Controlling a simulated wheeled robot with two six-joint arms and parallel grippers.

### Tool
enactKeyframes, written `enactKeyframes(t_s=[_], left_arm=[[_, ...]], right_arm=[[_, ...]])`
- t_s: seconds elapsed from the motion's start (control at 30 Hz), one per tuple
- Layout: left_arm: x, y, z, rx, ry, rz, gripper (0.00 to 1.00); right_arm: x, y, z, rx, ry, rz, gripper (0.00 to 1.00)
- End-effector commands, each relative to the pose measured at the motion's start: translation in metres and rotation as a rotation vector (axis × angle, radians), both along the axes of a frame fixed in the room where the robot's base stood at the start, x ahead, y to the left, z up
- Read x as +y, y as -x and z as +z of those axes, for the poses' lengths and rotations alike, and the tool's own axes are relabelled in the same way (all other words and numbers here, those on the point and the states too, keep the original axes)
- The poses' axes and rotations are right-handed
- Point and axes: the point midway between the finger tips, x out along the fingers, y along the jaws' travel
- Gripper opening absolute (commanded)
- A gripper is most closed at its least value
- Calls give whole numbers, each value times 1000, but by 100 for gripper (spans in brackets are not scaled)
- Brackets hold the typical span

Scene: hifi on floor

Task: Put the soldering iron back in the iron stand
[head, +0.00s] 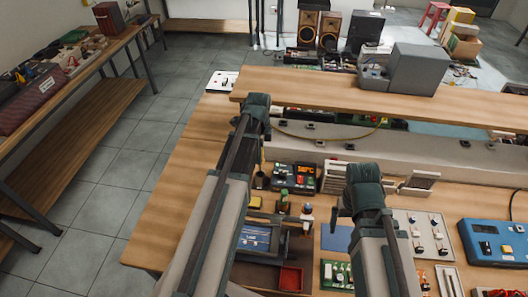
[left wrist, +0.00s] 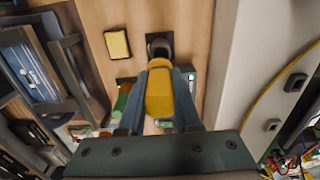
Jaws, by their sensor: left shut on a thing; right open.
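The soldering iron's yellow handle (left wrist: 160,93) is between the two fingers of my left gripper (left wrist: 160,100) in the left wrist view. The dark iron stand (left wrist: 159,44) is just beyond the handle's far end, and I cannot tell whether the iron's tip is inside it. In the head view the stand (head: 261,181) is a small dark cup on the bench, just below my left gripper (head: 262,158). My right gripper (head: 342,208) is open and empty above the bench, right of the stand; its fingers are partly hidden by its arm.
A yellow sponge pad (left wrist: 117,44) lies left of the stand. Small bottles (head: 307,213), a red bin (head: 291,278) and a blue case (head: 492,243) crowd the bench. A raised wooden shelf (head: 330,95) spans the back.

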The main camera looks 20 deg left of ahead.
Motion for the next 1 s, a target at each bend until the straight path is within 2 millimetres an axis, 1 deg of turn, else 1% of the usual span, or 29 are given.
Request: enactKeyframes(t_s=[0.27,1.0], left_arm=[[0,0,-10,0,0,0,0],[-1,0,-64,0,0,0,0]], right_arm=[[0,0,-10,0,0,0,97],[0,0,-64,0,0,-1,97]])
